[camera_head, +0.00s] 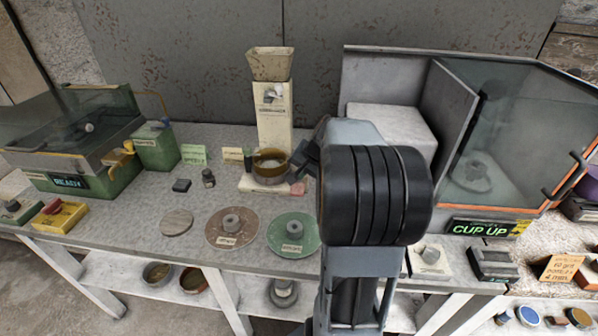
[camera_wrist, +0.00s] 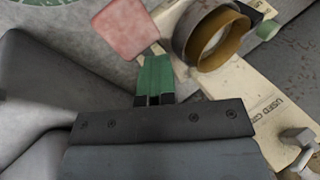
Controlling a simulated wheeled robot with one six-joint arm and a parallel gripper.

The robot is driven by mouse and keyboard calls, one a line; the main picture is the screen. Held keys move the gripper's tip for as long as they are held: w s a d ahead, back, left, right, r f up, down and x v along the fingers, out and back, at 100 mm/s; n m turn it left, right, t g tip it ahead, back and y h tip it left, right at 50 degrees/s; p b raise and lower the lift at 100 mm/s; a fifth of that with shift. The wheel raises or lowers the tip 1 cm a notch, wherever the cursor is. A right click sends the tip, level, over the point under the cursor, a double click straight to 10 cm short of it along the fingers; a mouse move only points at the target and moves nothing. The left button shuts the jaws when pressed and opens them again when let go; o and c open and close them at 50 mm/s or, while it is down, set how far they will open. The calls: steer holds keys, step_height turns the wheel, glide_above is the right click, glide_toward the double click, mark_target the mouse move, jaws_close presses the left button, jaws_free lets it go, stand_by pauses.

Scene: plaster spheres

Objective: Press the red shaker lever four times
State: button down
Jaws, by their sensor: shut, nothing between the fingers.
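The red shaker lever shows as a small pinkish-red square paddle (camera_head: 298,188) at the right front of the cream dispenser stand (camera_head: 275,115). In the wrist view the paddle (camera_wrist: 122,28) lies just beyond my fingertips, to their upper left. My gripper (camera_wrist: 156,62) has its green fingers together with nothing between them. In the head view my dark gripper body (camera_head: 307,158) is right beside the stand's base, and its fingertips are hard to make out. I cannot tell whether the fingertips touch the paddle.
A brown-rimmed round cup (camera_wrist: 222,38) sits on the stand's base, close to my fingers; it also shows in the head view (camera_head: 270,162). A glass cabinet (camera_head: 490,150) stands at right.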

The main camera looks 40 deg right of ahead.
steer(key=shift+r, duration=0.1)
stand_by(0.4)
steer(key=shift+w+d+r+p, duration=0.15)
steer(key=shift+w+r+p, duration=0.05)
steer(key=shift+r+p, duration=0.45)
steer(key=shift+w+d+r+p, duration=0.15)
steer(key=shift+r+p, duration=0.4)
steer(key=shift+r, duration=0.1)
steer(key=shift+w+d+r+p, duration=0.15)
steer(key=shift+w+r+p, duration=0.05)
steer(key=shift+r+p, duration=0.45)
steer(key=shift+w+d+r, duration=0.1)
steer(key=shift+r, duration=0.05)
steer(key=r+p, duration=0.1)
steer(key=w+d+r+p, duration=0.1)
steer(key=r, duration=0.1)
steer(key=r+p, duration=0.1)
steer(key=p, duration=0.1)
steer(key=shift+w+d+r, duration=0.15)
steer(key=shift+w+d, duration=0.05)
